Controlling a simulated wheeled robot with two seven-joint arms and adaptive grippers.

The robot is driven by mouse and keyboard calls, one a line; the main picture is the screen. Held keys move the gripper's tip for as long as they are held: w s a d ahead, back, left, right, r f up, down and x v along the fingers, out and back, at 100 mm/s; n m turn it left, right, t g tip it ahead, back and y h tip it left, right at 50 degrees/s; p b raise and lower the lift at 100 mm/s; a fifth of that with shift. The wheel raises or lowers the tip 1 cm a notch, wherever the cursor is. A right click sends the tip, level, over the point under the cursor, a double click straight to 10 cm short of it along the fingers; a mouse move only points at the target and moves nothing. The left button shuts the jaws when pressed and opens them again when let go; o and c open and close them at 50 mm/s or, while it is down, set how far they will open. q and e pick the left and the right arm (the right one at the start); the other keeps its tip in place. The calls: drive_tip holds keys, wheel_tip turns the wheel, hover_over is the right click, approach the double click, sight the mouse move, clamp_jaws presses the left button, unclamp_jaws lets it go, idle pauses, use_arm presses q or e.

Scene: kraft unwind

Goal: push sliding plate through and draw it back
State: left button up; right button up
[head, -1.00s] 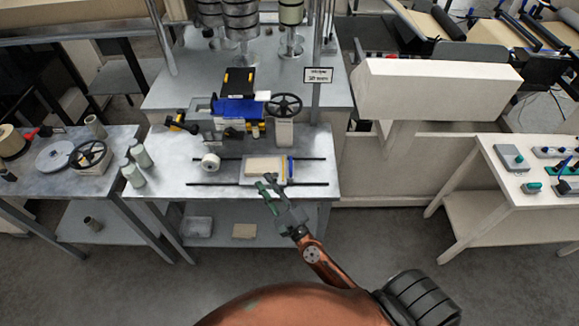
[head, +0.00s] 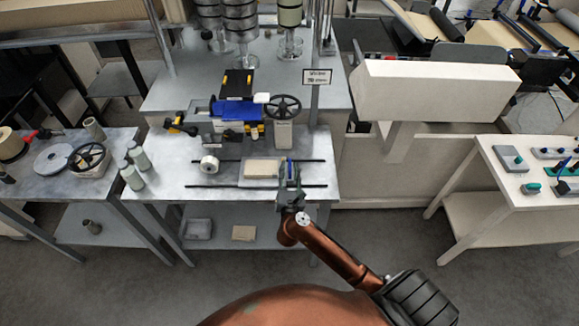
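The sliding plate (head: 262,168) is a pale tan block on a light carriage. It sits across two thin dark rails (head: 215,186) on the metal table (head: 170,178). A small blue part (head: 289,165) stands at the plate's right end. My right gripper (head: 289,181) is at the right end of the plate, over the front rail. Its fingers point away from me and cover part of the plate's right side. I cannot tell whether they touch the plate or how far apart they are. My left gripper is not in view.
A white roll (head: 210,163) stands at the left of the rails. Behind are a blue and black machine (head: 236,110) and a black handwheel (head: 283,106). Grey-green bottles (head: 132,176) stand at the table's left edge. A panel table (head: 528,165) is at the right.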

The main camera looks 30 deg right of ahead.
drive_tip(key=shift+w+d, duration=0.35)
drive_tip(key=shift+w, duration=0.2)
drive_tip(key=shift+c, duration=0.7)
clamp_jaws()
